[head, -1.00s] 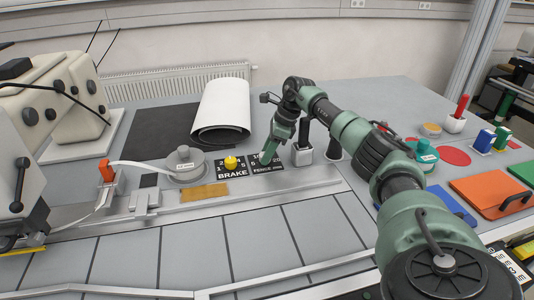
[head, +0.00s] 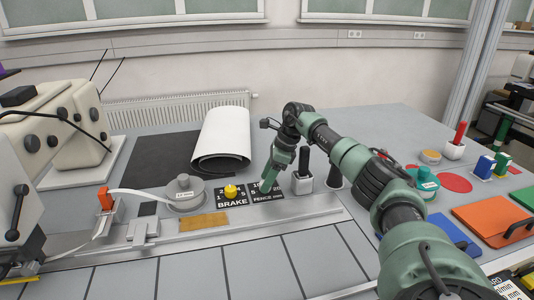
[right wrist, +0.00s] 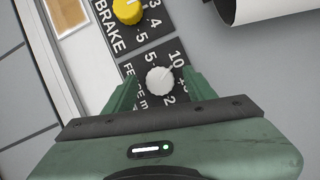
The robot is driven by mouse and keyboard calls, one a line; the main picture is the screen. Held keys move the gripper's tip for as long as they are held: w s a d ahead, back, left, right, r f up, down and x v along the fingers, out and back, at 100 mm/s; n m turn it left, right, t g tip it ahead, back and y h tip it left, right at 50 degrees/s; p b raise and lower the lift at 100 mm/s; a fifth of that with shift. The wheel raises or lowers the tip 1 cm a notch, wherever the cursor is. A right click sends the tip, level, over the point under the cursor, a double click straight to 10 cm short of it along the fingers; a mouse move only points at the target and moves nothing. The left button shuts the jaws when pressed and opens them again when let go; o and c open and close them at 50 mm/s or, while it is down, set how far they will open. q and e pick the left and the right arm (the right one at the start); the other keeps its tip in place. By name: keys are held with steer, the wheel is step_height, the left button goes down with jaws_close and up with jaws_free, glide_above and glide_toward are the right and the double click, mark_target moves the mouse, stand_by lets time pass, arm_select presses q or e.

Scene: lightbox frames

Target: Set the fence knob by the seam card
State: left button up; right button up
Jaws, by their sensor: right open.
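The white fence knob (right wrist: 159,80) sits on a black dial plate (right wrist: 142,55) with numbers in the right wrist view. Its pointer mark appears to face the 10. My right gripper (right wrist: 159,76) is open, its fingers on either side of the knob; contact cannot be told. In the head view my right gripper (head: 267,180) hides the knob and covers part of the FENCE plate (head: 268,197). A printed card (head: 508,287) is cut off at the lower right; I cannot tell whether it is the seam card. My left gripper is out of view.
The yellow brake knob (head: 231,191) is close beside the fence dial. A white roll (head: 222,137) lies behind, and a grey holder with a black handle (head: 302,184) stands just right of the gripper. A sewing machine (head: 50,130) stands left. The front table surface is clear.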

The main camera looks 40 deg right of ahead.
step_height(320, 180, up, 19)
stand_by(0.4)
steer(key=shift+f, duration=0.15)
stand_by(0.3)
